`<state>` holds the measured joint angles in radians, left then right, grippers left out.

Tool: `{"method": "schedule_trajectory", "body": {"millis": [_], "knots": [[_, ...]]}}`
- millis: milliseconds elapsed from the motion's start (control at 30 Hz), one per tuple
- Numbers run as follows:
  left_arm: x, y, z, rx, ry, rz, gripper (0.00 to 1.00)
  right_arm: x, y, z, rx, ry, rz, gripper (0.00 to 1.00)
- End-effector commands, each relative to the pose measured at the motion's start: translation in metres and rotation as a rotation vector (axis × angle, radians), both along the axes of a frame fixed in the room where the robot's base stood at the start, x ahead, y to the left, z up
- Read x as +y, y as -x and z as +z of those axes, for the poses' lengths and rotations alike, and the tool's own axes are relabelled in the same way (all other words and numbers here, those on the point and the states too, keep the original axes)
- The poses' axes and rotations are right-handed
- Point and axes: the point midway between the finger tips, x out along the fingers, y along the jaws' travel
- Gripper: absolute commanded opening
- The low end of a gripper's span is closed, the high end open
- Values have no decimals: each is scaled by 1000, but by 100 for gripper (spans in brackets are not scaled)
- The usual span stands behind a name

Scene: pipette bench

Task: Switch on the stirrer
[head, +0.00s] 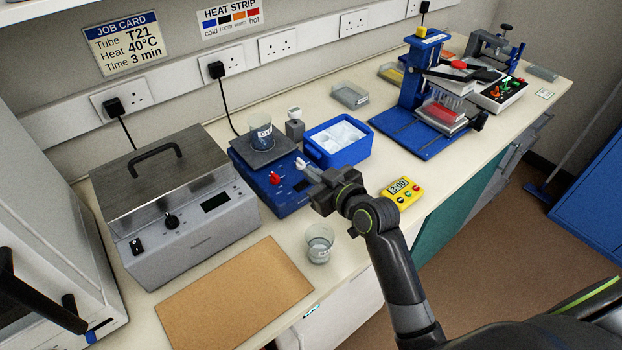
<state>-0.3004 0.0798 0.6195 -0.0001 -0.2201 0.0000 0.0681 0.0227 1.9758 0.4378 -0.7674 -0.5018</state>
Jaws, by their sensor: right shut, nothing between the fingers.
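The stirrer is a blue box (283,203) with a dark square top plate, on the bench left of centre. A glass beaker (261,134) stands on its plate. A red knob (274,178) sits on the left of its front face. My right gripper (300,162) is shut and empty. In the picture its pale fingertips lie over the right part of the stirrer, right of the red knob; I cannot tell whether they touch it. The gripper hides part of the stirrer's right front.
A grey lidded bath (180,208) stands left of the stirrer. A blue ice tub (338,142), a yellow timer (402,192) reading 3:00 and a glass beaker (319,243) stand near my right gripper. A brown board (233,300) lies in front. A blue pipetting rig (415,80) stands further right.

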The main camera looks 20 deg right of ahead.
Motion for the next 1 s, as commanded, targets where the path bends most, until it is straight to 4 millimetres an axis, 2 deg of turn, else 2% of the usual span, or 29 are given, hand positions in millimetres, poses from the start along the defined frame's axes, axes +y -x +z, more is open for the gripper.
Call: {"method": "schedule_trajectory", "body": {"millis": [100, 233, 400, 833, 1000], "knots": [[0, 0, 6, 0, 0, 0, 36, 6, -17, -2, 0, -1, 1, 0], [0, 0, 8, 0, 0, 0, 36, 3, -16, -25, 6, 0, -1, 0], [0, 0, 9, 0, 0, 0, 36, 1, -17, -40, 2, 0, -1, 0], [0, 0, 9, 0, 0, 0, 36, 0, -17, -44, 1, 1, -1, 0], [0, 0, 0, -1, 0, 0, 36, -1, -18, -51, 0, 1, -1, 0]]}}
